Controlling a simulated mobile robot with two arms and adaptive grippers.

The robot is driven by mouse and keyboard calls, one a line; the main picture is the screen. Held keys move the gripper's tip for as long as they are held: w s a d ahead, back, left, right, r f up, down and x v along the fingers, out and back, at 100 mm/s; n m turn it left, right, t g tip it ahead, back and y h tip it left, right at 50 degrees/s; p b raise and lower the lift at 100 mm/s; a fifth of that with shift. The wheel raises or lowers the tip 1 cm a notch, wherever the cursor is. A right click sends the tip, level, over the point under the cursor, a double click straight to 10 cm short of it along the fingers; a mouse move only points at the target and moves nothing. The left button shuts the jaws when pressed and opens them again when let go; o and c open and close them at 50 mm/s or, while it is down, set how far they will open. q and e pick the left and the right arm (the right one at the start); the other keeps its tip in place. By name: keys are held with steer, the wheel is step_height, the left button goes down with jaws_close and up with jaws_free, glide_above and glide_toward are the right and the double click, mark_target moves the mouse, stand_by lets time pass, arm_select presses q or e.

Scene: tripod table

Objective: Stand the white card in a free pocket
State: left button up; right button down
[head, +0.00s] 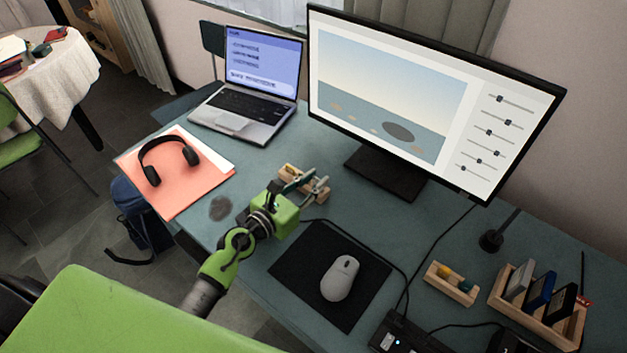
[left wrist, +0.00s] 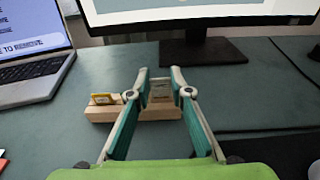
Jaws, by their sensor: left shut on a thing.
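A small light-wood holder (head: 319,194) stands on the desk in front of the monitor, and it also shows in the left wrist view (left wrist: 100,115). A yellow-edged card (left wrist: 103,99) stands in its left part. My left gripper (head: 298,184) is at this holder, pointing toward the monitor. In the left wrist view its fingertips (left wrist: 160,80) are shut on a pale, whitish card (left wrist: 160,92), which is upright at the holder's right part. I cannot tell whether the card's lower edge is in a pocket or just above it. My right gripper is not in view.
The monitor (head: 390,95) stands close behind the holder, the laptop (head: 240,110) to the left. A mouse (head: 340,277) on a black mat (head: 300,268) is in front. Another small wooden holder (head: 460,294) and a larger wooden rack (head: 570,334) stand at the right.

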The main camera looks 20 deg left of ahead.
arm_select(q)
steer(key=shift+f+b, duration=0.85)
steer(key=shift+f, duration=0.15)
steer(key=o, duration=0.8)
steer(key=shift+s, duration=0.1)
steer(key=v, duration=1.1)
steer(key=shift+s+r, duration=0.15)
steer(key=shift+s, duration=0.25)
steer(key=shift+s+a, duration=0.1)
